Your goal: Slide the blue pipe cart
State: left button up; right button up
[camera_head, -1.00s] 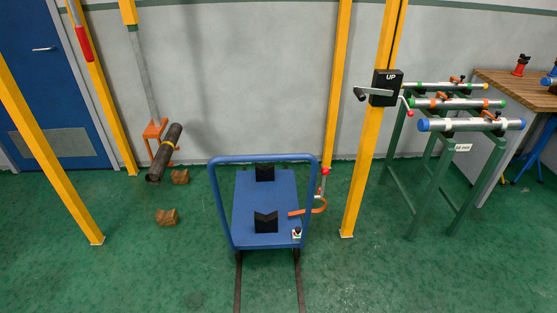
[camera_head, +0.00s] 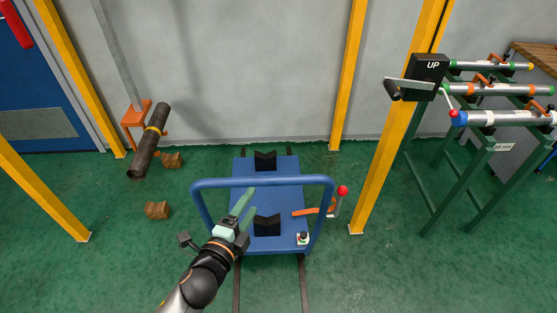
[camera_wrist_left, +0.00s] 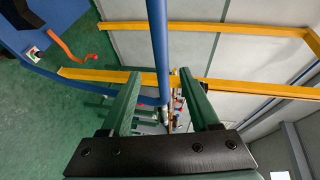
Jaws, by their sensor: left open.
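The blue pipe cart (camera_head: 286,208) stands on floor rails in the head view, with two black V-blocks (camera_head: 265,161) on its deck. Its blue push handle (camera_head: 290,181) arches over the near part of the deck. My left gripper (camera_head: 243,203) is open, its green fingers close to the left part of the handle bar. In the left wrist view the handle bar (camera_wrist_left: 158,45) runs between the two open fingers (camera_wrist_left: 161,78), and the jaws are not closed on it. My right gripper is not in view.
Dark rails (camera_head: 303,285) run toward me under the cart. An orange lever (camera_head: 306,212) and a small button box (camera_head: 303,239) are at its right side. A yellow post (camera_head: 385,165) with a crank box stands right. A dark pipe (camera_head: 149,142) leans left, near brown blocks (camera_head: 157,210).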

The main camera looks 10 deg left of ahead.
pick_arm(q)
jog(key=x, duration=1.2)
jog(key=shift+w+r, duration=0.2)
jog(key=shift+w, duration=0.05)
grip_shut()
dwell(1.1)
